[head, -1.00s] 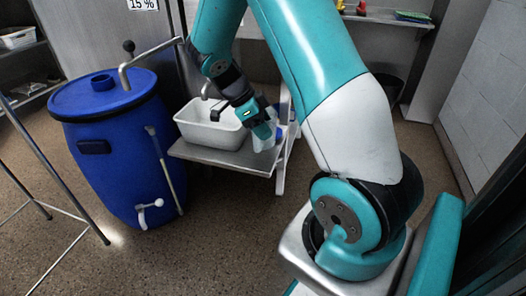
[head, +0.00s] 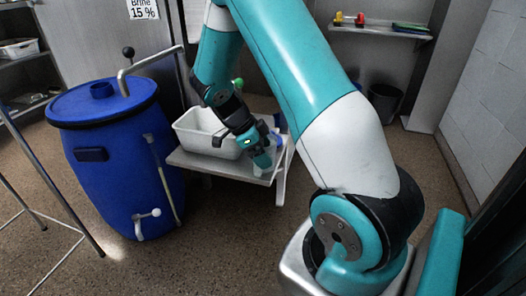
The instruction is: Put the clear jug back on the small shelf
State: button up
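My gripper (head: 262,160) is at the front right of a low steel stand, right of a white basin. Its fingers point down and are small and partly hidden, so I cannot tell whether they are open or shut. A small pale, see-through patch (head: 258,172) shows just under the fingertips. It may be part of the clear jug, but I cannot tell whether it is held. A small shelf (head: 350,29) is on the back wall at the upper right, with small red and yellow items and a green item on it.
The low stand's top (head: 205,162) holds the white basin (head: 190,134). A blue barrel (head: 115,165) with a bent metal handle stands left of it. A dark bin (head: 384,103) is on the floor at the back. A metal frame (head: 45,190) stands at the left.

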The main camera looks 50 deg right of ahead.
jog(key=shift+r, duration=0.1)
jog(key=p+v, duration=0.5)
jog(key=v, duration=0.6)
jog(key=a+r+n+t+y, duration=0.1)
jog(key=a+r+n+t, duration=0.3)
jog(key=a+n, duration=0.45)
jog(key=s+a+r+n+y, duration=0.3)
jog(key=s+a+n, duration=0.6)
jog(key=n, duration=0.4)
jog(key=s+a+r+n+y, duration=0.4)
jog(key=s+a+r+n, duration=0.2)
jog(key=s+a+n, duration=0.3)
jog(key=a+n, duration=0.2)
jog(key=n, duration=0.2)
jog(key=shift+s+a+t, duration=0.15)
jog(key=shift+s+t, duration=0.2)
jog(key=shift+t, duration=0.05)
